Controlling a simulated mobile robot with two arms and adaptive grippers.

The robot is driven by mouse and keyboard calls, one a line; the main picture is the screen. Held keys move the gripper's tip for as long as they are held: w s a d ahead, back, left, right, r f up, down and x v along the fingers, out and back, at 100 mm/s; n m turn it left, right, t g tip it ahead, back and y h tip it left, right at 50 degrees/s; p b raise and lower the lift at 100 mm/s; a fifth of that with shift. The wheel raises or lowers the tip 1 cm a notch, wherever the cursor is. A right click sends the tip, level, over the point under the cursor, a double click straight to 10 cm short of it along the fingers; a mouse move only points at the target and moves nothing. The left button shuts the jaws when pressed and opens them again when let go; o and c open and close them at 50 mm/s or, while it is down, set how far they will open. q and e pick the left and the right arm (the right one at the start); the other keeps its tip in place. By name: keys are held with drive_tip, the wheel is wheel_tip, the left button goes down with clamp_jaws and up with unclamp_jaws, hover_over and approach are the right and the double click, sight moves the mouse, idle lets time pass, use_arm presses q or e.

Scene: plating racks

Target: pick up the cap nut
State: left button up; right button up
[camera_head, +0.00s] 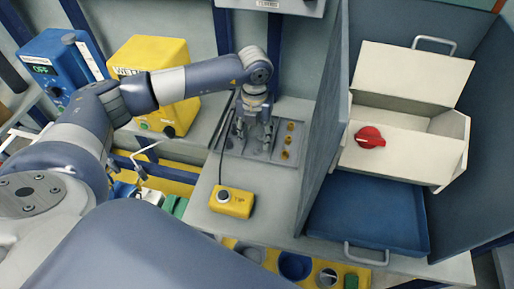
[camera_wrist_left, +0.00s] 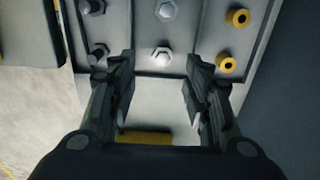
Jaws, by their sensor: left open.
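A silver hexagonal piece that looks like a cap nut (camera_wrist_left: 162,56) sits in the middle compartment of a grey parts tray (camera_wrist_left: 205,35) in the left wrist view. A second silver piece (camera_wrist_left: 166,11) lies farther up the same compartment. My left gripper (camera_wrist_left: 160,76) is open and empty, its fingers pointing at the tray on either side of the nearer silver piece. In the head view my left gripper (camera_head: 254,134) is over the tray (camera_head: 272,152) and hides much of the silver parts. My right gripper is not in view.
Dark bolts (camera_wrist_left: 97,53) lie in the left compartment and yellow rings (camera_wrist_left: 237,18) in the right one. A yellow button box (camera_head: 232,203) stands in front of the tray. A tall blue-grey panel (camera_head: 328,120) rises close on the right, beside a white bin with a red knob (camera_head: 370,138).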

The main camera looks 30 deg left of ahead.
sight(257, 148)
use_arm(q)
wheel_tip(257, 148, down, 4)
drive_tip(key=shift+w+d+r+p, duration=0.15)
drive_tip(key=shift+p, duration=0.4)
drive_tip(key=shift+f, duration=0.55)
clamp_jaws()
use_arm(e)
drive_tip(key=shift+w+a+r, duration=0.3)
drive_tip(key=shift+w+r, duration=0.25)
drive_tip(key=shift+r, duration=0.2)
